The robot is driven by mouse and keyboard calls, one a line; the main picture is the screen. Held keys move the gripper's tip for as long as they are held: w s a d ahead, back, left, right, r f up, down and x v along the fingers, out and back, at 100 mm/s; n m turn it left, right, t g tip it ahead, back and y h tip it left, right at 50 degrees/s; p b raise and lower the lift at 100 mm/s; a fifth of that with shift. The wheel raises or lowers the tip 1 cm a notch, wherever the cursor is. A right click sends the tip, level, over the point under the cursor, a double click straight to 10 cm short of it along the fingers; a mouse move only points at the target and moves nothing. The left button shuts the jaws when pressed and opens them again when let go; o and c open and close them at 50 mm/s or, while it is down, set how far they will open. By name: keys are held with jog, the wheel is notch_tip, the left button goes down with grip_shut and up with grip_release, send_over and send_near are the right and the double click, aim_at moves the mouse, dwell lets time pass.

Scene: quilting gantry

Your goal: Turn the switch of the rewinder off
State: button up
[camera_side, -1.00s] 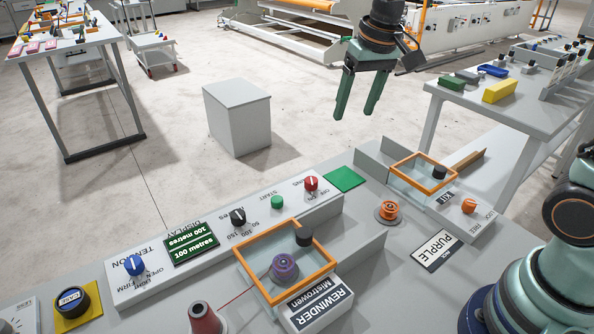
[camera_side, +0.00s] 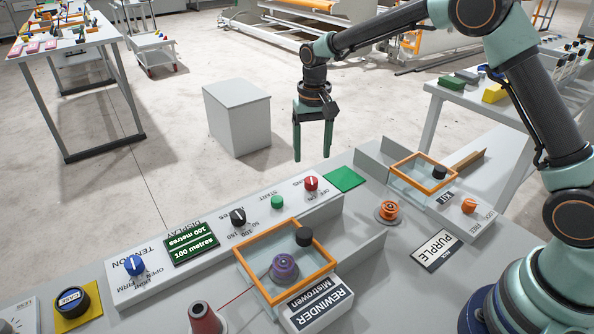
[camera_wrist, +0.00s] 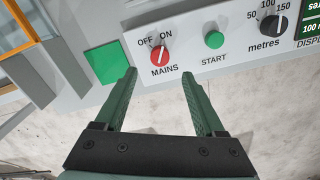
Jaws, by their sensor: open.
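The rewinder's red MAINS switch (camera_side: 311,184) is a small knob on the sloped panel. In the wrist view the red knob (camera_wrist: 159,56) sits below the words OFF and ON, and its white mark seems to point toward ON. My gripper (camera_side: 313,156) hangs with fingers down, just beyond the panel's far edge, behind the switch. In the wrist view my gripper (camera_wrist: 160,74) has its two green fingers apart, with nothing between them. The switch shows beyond the fingertips, roughly centred between them, not touched.
The green START button (camera_side: 277,202) and black metres knob (camera_side: 238,217) are beside the switch. A green pad (camera_side: 345,180) lies on its other side. An orange-framed clear guard (camera_side: 331,268) stands in front. A grey box (camera_side: 237,118) stands on the floor behind.

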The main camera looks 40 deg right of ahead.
aim_at(311, 180)
notch_tip(311, 180, down, 8)
jog(key=shift+f, duration=0.1)
dwell(0.4)
grip_shut()
